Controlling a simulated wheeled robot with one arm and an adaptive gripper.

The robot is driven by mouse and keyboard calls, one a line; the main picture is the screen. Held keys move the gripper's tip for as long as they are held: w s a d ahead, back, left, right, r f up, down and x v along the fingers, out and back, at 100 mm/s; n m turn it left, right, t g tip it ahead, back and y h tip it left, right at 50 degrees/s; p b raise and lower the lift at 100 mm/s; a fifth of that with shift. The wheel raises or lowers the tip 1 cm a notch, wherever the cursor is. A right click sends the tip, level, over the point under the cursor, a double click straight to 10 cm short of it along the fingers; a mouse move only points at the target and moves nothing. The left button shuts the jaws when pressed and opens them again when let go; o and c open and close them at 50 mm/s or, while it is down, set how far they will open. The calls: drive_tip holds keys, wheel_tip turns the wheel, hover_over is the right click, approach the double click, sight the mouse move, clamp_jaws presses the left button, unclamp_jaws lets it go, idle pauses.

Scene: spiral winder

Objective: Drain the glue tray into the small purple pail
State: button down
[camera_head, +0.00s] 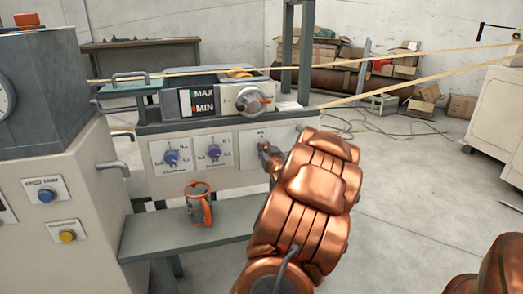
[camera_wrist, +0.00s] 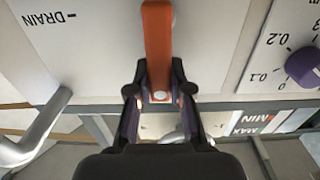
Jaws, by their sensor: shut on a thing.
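The glue tray (camera_head: 208,82) sits on top of the winder's panel, with a MAX/MIN gauge on its front. In the wrist view, my gripper (camera_wrist: 160,92) is shut on an orange lever handle (camera_wrist: 158,42) near an upside-down DRAIN label (camera_wrist: 38,27). In the head view, my gripper (camera_head: 270,158) is at the panel's right part, and my copper arm hides much of that area. A small orange-and-grey container (camera_head: 198,204) stands upright on the low bench; I see no purple on it. I cannot see any glue flowing.
The low grey bench (camera_head: 165,236) is bare beside the container. Blue and purple knobs (camera_head: 214,151) are on the panel left of my gripper. A grey bent pipe (camera_wrist: 38,132) shows in the wrist view. Tan strips (camera_head: 400,82) stretch rightward. Floor is open at right.

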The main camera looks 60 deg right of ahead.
idle(0.3)
drive_tip(key=c, duration=1)
unclamp_jaws()
drive_tip(key=shift+c, duration=0.2)
drive_tip(key=v, duration=1.2)
